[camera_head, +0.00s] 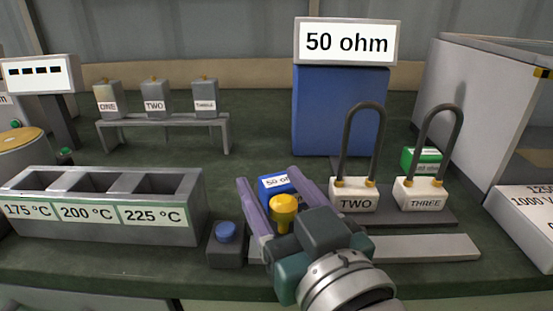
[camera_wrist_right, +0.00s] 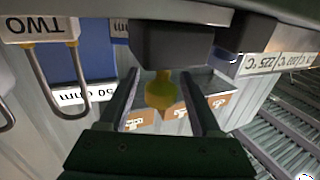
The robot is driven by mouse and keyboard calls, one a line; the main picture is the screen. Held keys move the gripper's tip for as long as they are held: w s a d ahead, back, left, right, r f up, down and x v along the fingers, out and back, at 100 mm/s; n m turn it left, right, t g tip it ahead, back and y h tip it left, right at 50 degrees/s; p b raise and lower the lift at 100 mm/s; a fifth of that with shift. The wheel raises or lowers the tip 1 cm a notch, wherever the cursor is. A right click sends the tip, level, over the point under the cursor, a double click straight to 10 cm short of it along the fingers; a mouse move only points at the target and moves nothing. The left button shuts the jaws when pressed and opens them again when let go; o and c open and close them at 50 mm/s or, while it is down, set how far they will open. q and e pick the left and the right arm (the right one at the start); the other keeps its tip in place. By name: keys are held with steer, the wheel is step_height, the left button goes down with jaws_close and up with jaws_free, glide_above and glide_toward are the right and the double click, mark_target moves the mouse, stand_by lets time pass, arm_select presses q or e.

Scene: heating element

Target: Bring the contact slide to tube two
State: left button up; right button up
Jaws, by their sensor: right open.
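The yellow knob (camera_head: 283,206), which seems to belong to the contact slide, stands between the fingers of my right gripper (camera_head: 268,180). The gripper is open, one finger on each side. The knob also shows between the fingers in the right wrist view (camera_wrist_right: 161,93); contact is not clear. The slide's body is mostly hidden by my gripper in the head view. Tube two (camera_head: 346,145), a dark loop on a white base marked TWO, stands right of the knob. It shows upside down in the right wrist view (camera_wrist_right: 45,75). My left gripper is not in view.
Tube three (camera_head: 423,150) stands right of tube two. A pale flat bar (camera_head: 430,247) lies in front of them. A small blue block (camera_head: 272,188) is behind the knob. A blue-button box (camera_head: 226,245) and a temperature-labelled trough (camera_head: 110,205) are left. A 50 ohm sign (camera_head: 347,42) stands behind.

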steer(key=shift+w+a, duration=0.1)
steer(key=shift+w, duration=0.2)
jaws_close()
stand_by(0.4)
stand_by(0.9)
